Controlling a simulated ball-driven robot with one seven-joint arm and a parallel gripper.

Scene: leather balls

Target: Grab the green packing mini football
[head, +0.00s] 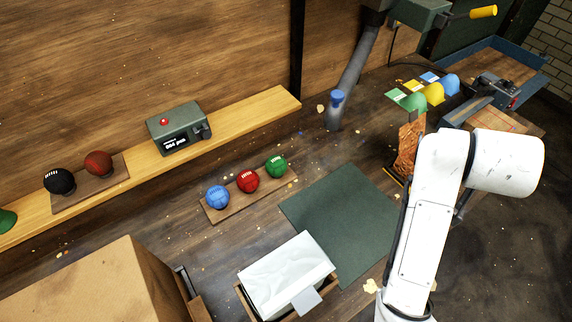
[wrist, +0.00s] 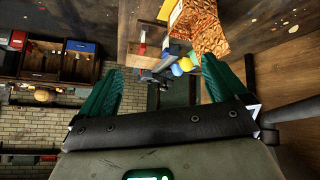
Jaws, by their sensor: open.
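A green ball with pale lacing marks (head: 276,166) sits at the right end of a small wooden board (head: 222,212), in a row with a red ball (head: 247,180) and a blue ball (head: 217,197). In the wrist view my gripper (wrist: 160,68) is open, its two green ribbed fingers wide apart with nothing held between them. My white arm stands at the right of the head view, well away from the green ball. The fingers cannot be made out in the head view. The green ball is not seen in the wrist view.
A dark green mat (head: 340,215) lies right of the board. A box with white wrapping (head: 287,272) stands in front; a large cardboard box (head: 85,290) is at lower left. Green, yellow and blue pieces (head: 433,93) stand at back right. A shelf (head: 240,118) holds a grey device (head: 178,128).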

